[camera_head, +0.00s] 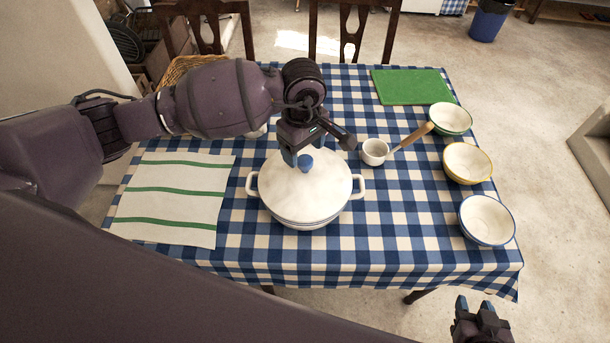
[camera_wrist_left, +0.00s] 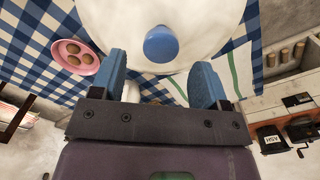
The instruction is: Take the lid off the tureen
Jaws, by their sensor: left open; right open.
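The white tureen (camera_head: 300,218) stands on the checked tablecloth, with a loop handle on each side. Its white lid (camera_head: 327,183) is on it, topped by a blue knob (camera_head: 306,162). In the left wrist view the blue knob (camera_wrist_left: 161,44) shows ahead of and between the fingertips. My left gripper (camera_head: 303,155) is open above the lid, close to the knob; its fingers (camera_wrist_left: 162,75) hold nothing, and the knob lies slightly beyond them. My right gripper (camera_head: 474,304) is open and empty at the lower right, off the table's front edge.
A striped cloth (camera_head: 172,210) lies left of the tureen. A ladle (camera_head: 375,152) lies right of it. Bowls with green (camera_head: 450,119), yellow (camera_head: 467,163) and blue (camera_head: 486,220) rims line the right edge. A green board (camera_head: 412,87) lies at the back right. The cloth's front is clear.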

